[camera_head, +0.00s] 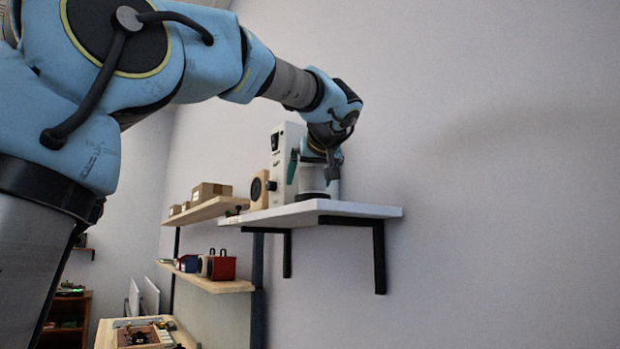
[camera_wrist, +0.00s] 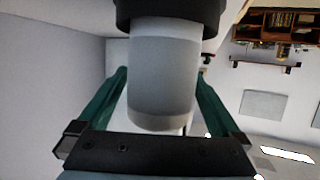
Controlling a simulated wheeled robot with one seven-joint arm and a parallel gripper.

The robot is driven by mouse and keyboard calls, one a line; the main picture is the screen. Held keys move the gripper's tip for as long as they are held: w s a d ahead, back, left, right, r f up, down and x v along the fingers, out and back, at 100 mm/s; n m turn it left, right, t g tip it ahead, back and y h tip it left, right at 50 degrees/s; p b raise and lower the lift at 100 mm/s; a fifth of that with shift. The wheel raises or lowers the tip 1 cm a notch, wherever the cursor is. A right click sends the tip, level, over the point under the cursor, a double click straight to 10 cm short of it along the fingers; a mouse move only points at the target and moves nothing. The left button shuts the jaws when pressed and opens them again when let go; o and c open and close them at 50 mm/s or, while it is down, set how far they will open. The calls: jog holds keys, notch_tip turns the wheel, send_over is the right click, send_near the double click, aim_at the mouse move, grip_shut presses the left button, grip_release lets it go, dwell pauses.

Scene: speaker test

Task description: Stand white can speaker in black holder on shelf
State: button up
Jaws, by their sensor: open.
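The white can speaker (camera_head: 312,179) stands upright at the black holder (camera_head: 312,197) on the white shelf (camera_head: 350,208). In the wrist view the pale grey-white can (camera_wrist: 163,85) fills the middle, and its far end meets the dark holder (camera_wrist: 170,14) at the top edge. The can looks seated in the holder, though the inside of the holder is hidden. My gripper (camera_head: 313,170) is above the shelf, reaching down around the can. Its green fingers are open on either side of the can, with a gap visible at the left in the wrist view (camera_wrist: 162,75).
A tall white box-like device (camera_head: 285,160) and a wooden speaker with a black cone (camera_head: 260,188) stand on the shelf just left of my gripper. A lower wooden shelf holds a red box (camera_head: 223,266). The shelf's right end (camera_head: 385,210) is clear.

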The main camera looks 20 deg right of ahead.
jog(key=b+v, duration=0.3)
jog(key=v, duration=0.9)
jog(key=shift+a, duration=0.1)
